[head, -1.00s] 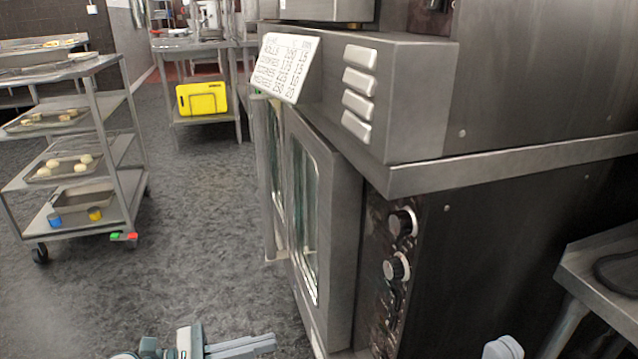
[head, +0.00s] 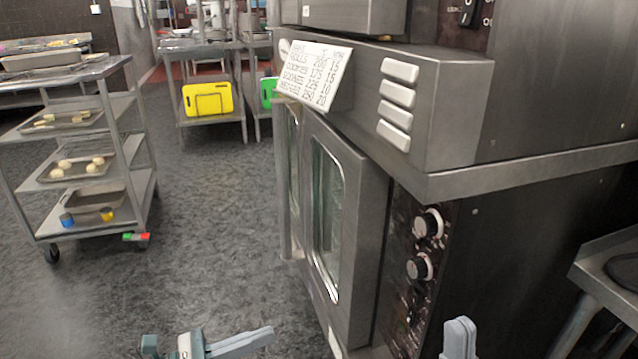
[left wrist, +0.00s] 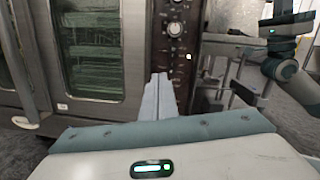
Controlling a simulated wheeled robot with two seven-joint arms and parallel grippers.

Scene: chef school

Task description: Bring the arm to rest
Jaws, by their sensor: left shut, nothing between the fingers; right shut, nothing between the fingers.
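My left gripper (head: 240,341) is at the bottom of the head view, in front of the oven's lower door. Its fingers are shut with nothing between them. In the left wrist view its fingers (left wrist: 158,98) point toward the oven front, near the control panel. My right gripper (head: 460,338) shows at the bottom right of the head view, below the oven's knobs, shut and empty. Part of my right arm (left wrist: 285,65) shows at the upper right of the left wrist view.
The steel oven (head: 365,240) with its glass door stands close ahead, its door shut. A rolling rack (head: 140,200) with trays of dough stands at the left. A steel table (head: 610,260) is at the right edge. Grey floor (head: 200,260) lies open between rack and oven.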

